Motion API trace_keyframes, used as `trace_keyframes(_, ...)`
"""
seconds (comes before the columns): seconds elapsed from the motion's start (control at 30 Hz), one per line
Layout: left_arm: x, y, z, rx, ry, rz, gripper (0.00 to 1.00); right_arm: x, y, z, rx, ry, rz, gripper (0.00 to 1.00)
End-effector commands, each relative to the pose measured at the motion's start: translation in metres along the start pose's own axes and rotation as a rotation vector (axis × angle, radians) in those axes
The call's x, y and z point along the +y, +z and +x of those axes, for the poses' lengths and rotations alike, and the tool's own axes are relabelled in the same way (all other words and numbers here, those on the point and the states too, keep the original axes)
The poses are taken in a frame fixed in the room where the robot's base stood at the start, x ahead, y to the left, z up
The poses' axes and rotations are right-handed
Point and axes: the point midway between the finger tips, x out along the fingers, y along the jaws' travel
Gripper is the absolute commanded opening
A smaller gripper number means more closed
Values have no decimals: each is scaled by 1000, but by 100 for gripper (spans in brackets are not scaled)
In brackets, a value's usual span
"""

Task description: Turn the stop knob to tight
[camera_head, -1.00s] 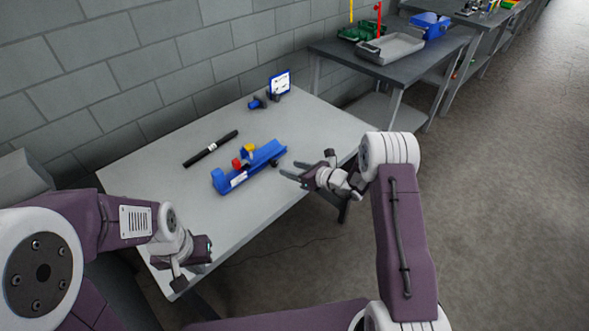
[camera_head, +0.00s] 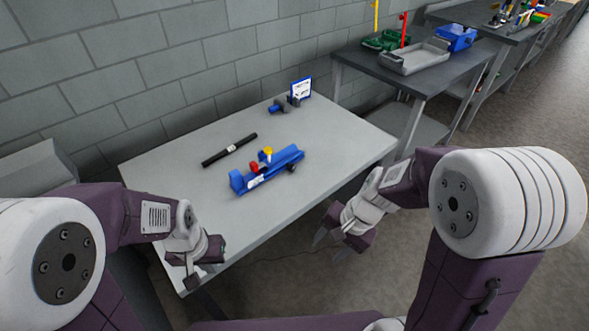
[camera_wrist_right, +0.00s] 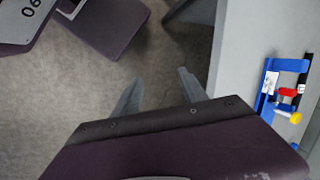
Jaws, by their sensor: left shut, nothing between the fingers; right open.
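A blue fixture (camera_head: 278,172) lies on the light grey table. It carries a red part (camera_head: 254,168), a yellow part (camera_head: 267,153) and a dark round knob (camera_head: 291,168) on its near right side. I cannot tell which of these is the stop knob, nor read its setting. In the right wrist view the fixture (camera_wrist_right: 270,88) is at the right edge, with the red part (camera_wrist_right: 288,92) and yellow part (camera_wrist_right: 295,118). My right gripper (camera_head: 331,247) is open and empty off the table's front edge, apart from the fixture. My left gripper (camera_head: 191,284) is shut and empty near the table's front left corner.
A black bar (camera_head: 229,150) with a white label lies behind the fixture. A small blue and dark item (camera_head: 284,104) and a framed sign (camera_head: 301,89) stand at the back. A second table with a grey tray (camera_head: 414,57) is at the back right. The table's right part is clear.

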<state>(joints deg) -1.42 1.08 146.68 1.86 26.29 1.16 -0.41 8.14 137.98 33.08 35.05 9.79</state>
Motion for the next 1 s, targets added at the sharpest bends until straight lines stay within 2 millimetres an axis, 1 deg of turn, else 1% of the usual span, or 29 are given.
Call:
trace_keyframes(0.03, 0, 0, 0, 0, 0, 0, 0, 18, -4, -4, 53, 60, -132, 50)
trace_keyframes(0.1, 0, 0, 0, 0, 0, 0, 0, 38, -17, -10, 135, 139, -322, 50)
trace_keyframes(0.17, 0, 0, 0, 0, 0, 0, 0, 43, -39, -15, 225, 189, -476, 50)
trace_keyframes(0.2, 0, 0, 1, 0, 0, 0, 0, 38, -59, -20, 301, 208, -576, 50)
trace_keyframes(0.27, 0, 0, 2, 0, 0, 0, 0, 16, -98, -27, 438, 206, -704, 50)
trace_keyframes(0.3, 0, 0, 2, 0, 0, 0, 0, -4, -122, -31, 525, 187, -770, 50)
trace_keyframes(0.37, 0, 0, 4, 0, 0, 0, 0, -37, -155, -36, 651, 140, -862, 50)
trace_keyframes(0.4, 0, 0, 5, 0, 0, 0, 0, -61, -175, -38, 729, 97, -923, 50)
trace_keyframes(0.47, 0, 1, 7, 0, 0, 0, 0, -99, -200, -37, 837, 10, -1018, 50)
trace_keyframes(0.5, 0, 1, 9, 0, 0, 0, 0, -124, -213, -31, 897, -62, -1085, 50)
trace_keyframes(0.57, 0, 1, 11, 0, 0, 0, 0, -151, -224, -17, 953, -173, -1171, 50)
trace_keyframes(0.6, 0, 1, 13, 0, 0, 0, 0, -162, -227, -4, 970, -240, -1217, 50)
trace_keyframes(0.63, 0, 1, 14, 0, 0, 0, 0, -166, -228, 7, 974, -285, -1242, 50)
trace_keyframes(0.7, 0, 2, 16, 0, 0, 0, 0, -169, -229, 32, 965, -362, -1281, 50)
trace_keyframes(0.8, 0, 2, 17, 0, 0, 0, 0, -166, -228, 55, 945, -423, -1303, 50)
trace_keyframes(0.9, 0, 2, 17, 0, 0, 0, 0, -165, -226, 64, 937, -446, -1310, 50)
trace_keyframes(1.0, 0, 2, 17, 0, 0, 0, 0, -166, -226, 65, 936, -448, -1311, 50)
